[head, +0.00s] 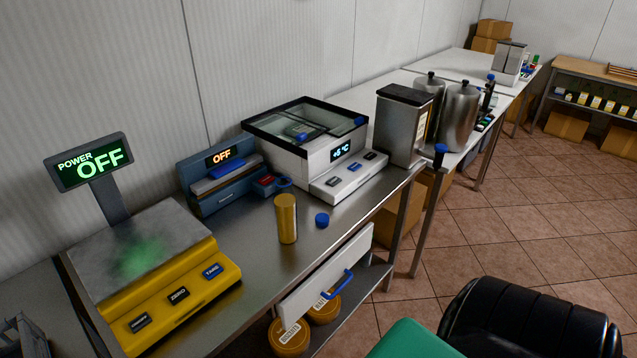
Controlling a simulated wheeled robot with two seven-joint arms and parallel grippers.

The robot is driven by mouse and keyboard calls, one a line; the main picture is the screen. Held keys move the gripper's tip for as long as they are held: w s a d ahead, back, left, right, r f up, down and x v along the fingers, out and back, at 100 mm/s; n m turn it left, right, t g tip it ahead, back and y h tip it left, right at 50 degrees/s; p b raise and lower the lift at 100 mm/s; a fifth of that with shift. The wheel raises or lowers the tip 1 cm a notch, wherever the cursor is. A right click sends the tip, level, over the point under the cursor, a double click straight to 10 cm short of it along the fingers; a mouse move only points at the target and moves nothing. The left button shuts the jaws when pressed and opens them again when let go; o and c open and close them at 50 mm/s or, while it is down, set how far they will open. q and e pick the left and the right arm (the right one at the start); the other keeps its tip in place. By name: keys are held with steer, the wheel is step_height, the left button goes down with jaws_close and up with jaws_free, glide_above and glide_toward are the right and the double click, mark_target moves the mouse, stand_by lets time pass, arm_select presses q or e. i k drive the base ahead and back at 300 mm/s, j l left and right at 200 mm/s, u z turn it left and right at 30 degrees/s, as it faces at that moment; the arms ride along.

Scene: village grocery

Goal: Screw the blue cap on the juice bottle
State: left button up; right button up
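A yellow-orange cylindrical bottle (287,220) stands upright on the steel counter (253,250), near its middle; I take it for the juice bottle. No blue cap shows on its top. A small blue cap (322,220) lies on the counter just right of the bottle, apart from it. A second blue round piece (284,183) is partly hidden behind the bottle, beside a blue device. I see neither of my grippers clearly in the head view.
A yellow scale (175,290) stands left, a blue device (215,178) and a glass-lidded unit (318,155) behind. A white drawer front (325,280) with a blue handle is below the counter edge. A black padded shape (530,325) and green surface (412,342) fill the lower right.

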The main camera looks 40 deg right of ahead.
mark_target(285, 198)
steer(key=i+l, duration=0.1)
steer(key=l, duration=0.65)
steer(key=i+l, duration=0.1)
steer(key=l, duration=0.65)
steer(key=i+l, duration=0.1)
steer(key=l, duration=0.65)
steer(key=i+u, duration=0.05)
